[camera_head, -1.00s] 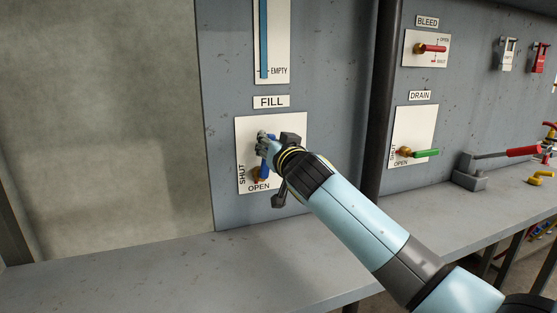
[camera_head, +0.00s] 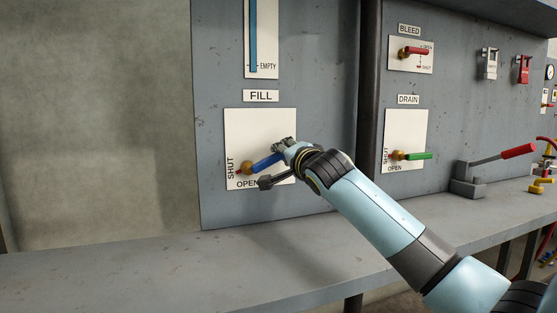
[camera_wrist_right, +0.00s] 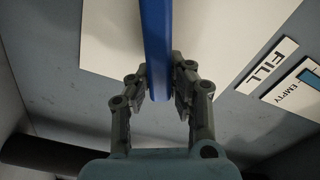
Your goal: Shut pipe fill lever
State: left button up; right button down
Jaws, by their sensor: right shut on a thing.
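The blue fill lever (camera_head: 264,162) sits on a brass valve on the white plate (camera_head: 273,122) under the FILL label. It slants up and to the right from its pivot. The plate reads SHUT up its left side and OPEN along its bottom. My right gripper (camera_head: 277,162) is at the lever's outer end. In the right wrist view the blue lever (camera_wrist_right: 157,50) runs between the two fingers of my right gripper (camera_wrist_right: 160,90), which is shut on it. The gripper hides the lever's tip in the head view. My left gripper is out of view.
A grey bench (camera_head: 150,270) runs below the panel. To the right, past a dark post (camera_head: 368,110), are a red bleed lever (camera_head: 415,51), a green drain lever (camera_head: 417,156) and a red-handled lever (camera_head: 517,151). The wall at left is clear.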

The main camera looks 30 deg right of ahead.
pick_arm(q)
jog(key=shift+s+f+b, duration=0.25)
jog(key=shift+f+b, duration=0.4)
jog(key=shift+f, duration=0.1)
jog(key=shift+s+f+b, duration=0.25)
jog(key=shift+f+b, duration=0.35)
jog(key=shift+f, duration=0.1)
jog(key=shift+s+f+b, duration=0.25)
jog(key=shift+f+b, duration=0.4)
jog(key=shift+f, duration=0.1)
pick_arm(e)
jog(key=shift+s+d+f+m, duration=0.1)
jog(key=shift+d+f+m, duration=0.15)
jog(key=shift+f+m, duration=0.9)
jog(key=shift+d+f+m, duration=0.2)
jog(key=shift+f+m, duration=0.75)
jog(key=shift+m, duration=0.4)
jog(key=c, duration=1.2)
grip_release()
jog(key=shift+o, duration=0.2)
jog(key=v, duration=1.2)
